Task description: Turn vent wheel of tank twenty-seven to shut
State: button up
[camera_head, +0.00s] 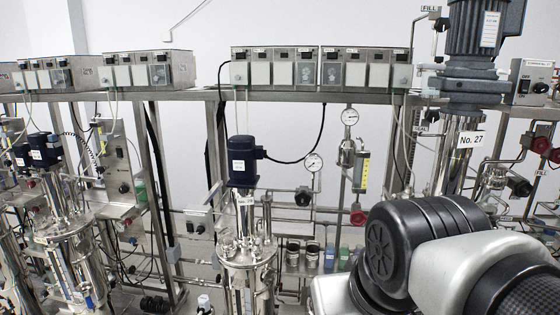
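A white "No. 27" label (471,139) hangs at the right, just below the big blue-grey motor (484,42). The steel column of tank twenty-seven (455,168) shows under the motor; its lower part is hidden behind my arm. Handwheels near it are a dark red one (541,145), a dark one (520,187) to the lower right of the label, and a red one (357,217) on the piping to the left. I cannot tell which is the vent wheel or whether it is open. My arm fills the lower right; my gripper is out of view.
A smaller tank (246,262) with a dark blue motor (242,162) stands in the middle, and another tank (75,243) at the left. A steel frame carries control boxes (262,67). Gauges (313,162), thin pipes and hanging cables crowd the space between. Bottles (329,256) stand low behind.

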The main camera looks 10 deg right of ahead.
aim_at(519, 188)
jog(key=l+z, duration=0.1)
jog(key=z, duration=0.3)
jog(key=l+z, duration=0.1)
jog(key=z, duration=0.25)
jog(key=l+z, duration=0.1)
jog(key=z, duration=0.3)
jog(key=l+z, duration=0.1)
jog(key=z, duration=0.25)
jog(key=i+l+z, duration=0.3)
jog(key=i+l, duration=0.4)
jog(key=l+u, duration=0.15)
jog(key=k+j, duration=0.05)
